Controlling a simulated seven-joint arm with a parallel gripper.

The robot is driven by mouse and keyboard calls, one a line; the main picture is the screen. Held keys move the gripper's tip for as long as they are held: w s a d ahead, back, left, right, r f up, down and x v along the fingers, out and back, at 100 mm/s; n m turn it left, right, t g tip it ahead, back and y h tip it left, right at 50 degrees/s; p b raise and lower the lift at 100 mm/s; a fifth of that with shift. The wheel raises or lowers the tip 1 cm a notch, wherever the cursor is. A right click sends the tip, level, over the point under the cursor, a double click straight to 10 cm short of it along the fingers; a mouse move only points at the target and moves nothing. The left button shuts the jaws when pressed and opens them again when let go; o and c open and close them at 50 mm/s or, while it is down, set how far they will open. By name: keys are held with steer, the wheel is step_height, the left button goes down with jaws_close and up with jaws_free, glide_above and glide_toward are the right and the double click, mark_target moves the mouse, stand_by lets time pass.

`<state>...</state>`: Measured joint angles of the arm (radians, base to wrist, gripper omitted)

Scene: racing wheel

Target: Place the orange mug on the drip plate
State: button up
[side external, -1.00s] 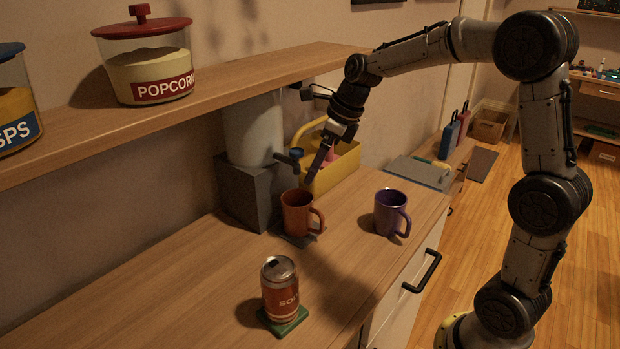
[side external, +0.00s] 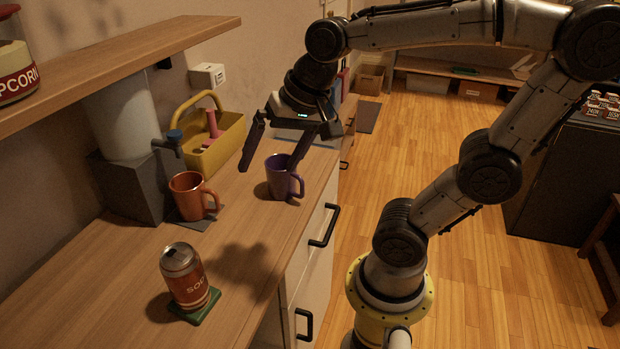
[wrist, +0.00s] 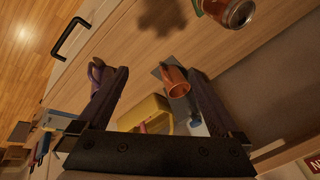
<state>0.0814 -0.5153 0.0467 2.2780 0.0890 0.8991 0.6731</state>
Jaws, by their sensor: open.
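The orange mug (side external: 188,197) stands upright on the dark drip plate (side external: 203,224), below the tap of the dispenser, with its handle toward the right. In the wrist view, the orange mug (wrist: 175,84) shows between my fingers, with an edge of the drip plate (wrist: 157,72) beside it. My gripper (side external: 267,170) is open and empty, right of the orange mug and apart from it. One finger overlaps the rim of the purple mug (side external: 280,182) in the side view; I cannot tell whether they touch. The purple mug (wrist: 96,75) is partly behind a finger in the wrist view.
A soda can (side external: 186,278) stands on a green coaster (side external: 203,309) at the front. The dispenser (side external: 125,130) and yellow caddy (side external: 222,148) stand along the wall. A shelf (side external: 150,45) overhangs the counter. Counter between orange mug and drawer side is clear.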

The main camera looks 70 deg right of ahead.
steer(key=s+f+n, duration=0.2)
steer(key=s+n, duration=0.5)
steer(key=n, duration=0.2)
steer(key=shift+a+f+t, duration=0.2)
steer(key=shift+f+t, duration=0.1)
steer(key=shift+f, duration=0.05)
